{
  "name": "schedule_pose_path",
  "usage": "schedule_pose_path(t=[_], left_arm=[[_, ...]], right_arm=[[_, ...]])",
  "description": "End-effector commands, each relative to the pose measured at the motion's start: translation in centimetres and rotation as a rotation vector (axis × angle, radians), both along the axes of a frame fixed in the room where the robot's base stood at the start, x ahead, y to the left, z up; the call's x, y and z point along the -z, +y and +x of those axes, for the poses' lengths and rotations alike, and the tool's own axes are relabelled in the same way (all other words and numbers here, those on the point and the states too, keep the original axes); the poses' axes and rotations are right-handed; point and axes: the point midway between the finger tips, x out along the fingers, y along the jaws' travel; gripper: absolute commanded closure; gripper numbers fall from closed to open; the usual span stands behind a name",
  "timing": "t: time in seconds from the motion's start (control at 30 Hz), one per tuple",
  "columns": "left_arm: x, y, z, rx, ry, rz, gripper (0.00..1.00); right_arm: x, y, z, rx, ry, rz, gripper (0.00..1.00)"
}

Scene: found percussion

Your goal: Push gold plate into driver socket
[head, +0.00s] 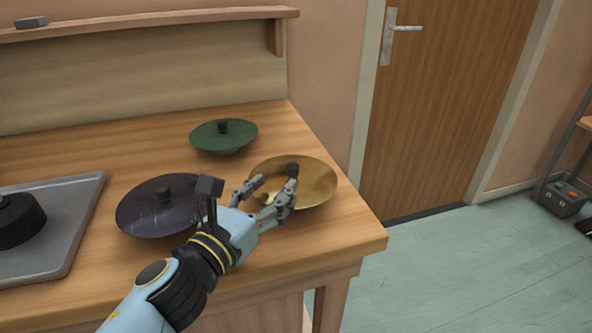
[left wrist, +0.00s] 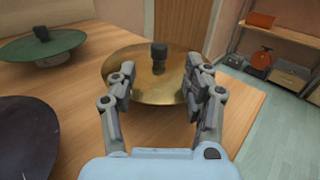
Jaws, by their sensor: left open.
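The gold plate (head: 318,184) is a shallow round dish with a dark knob (head: 292,169) at its middle, near the right end of the wooden bench. My left gripper (head: 270,187) is open over the near side of the plate, its fingers apart. In the left wrist view the gold plate (left wrist: 150,92) lies between and beyond the fingers, and its knob (left wrist: 159,52) stands past the fingertips. I cannot tell whether the fingers touch the plate. I cannot make out a driver socket for certain. My right gripper is not in view.
A dark purple plate (head: 150,212) and a green plate (head: 222,137), each with a knob, stand left of the gold one. A grey tray (head: 75,225) with a black round object (head: 18,220) is at the far left. The bench's right edge is close to the gold plate.

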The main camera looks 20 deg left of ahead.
Motion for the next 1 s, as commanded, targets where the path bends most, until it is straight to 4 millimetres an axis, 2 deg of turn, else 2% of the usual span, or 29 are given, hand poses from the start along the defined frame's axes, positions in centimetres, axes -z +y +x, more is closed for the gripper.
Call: schedule_pose_path(t=[0.07, 0.17, 0.3, 0.5, 0.67, 0.8, 1.0], left_arm=[[-0.1, -0.2, 1.0, -0.001, 0.000, -0.001, 0.50], [-0.1, -0.3, 1.6, -0.001, 0.000, -0.001, 0.50], [-0.1, -0.6, 3.4, -0.001, 0.000, -0.001, 0.50], [0.0, -1.2, 6.3, -0.002, 0.001, -0.003, 0.50], [0.0, -1.3, 6.8, -0.002, 0.001, -0.002, 0.50], [0.0, -1.3, 6.8, -0.002, 0.001, -0.002, 0.50], [0.0, -1.3, 6.7, -0.002, 0.001, -0.002, 0.76]], right_arm=[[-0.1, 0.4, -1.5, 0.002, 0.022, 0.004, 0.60], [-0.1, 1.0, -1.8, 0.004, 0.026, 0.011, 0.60], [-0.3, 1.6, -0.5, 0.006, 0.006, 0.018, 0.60], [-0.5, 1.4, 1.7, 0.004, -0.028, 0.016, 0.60], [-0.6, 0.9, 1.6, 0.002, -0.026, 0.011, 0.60], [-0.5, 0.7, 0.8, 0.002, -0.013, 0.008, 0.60], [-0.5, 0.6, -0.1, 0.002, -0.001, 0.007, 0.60]])
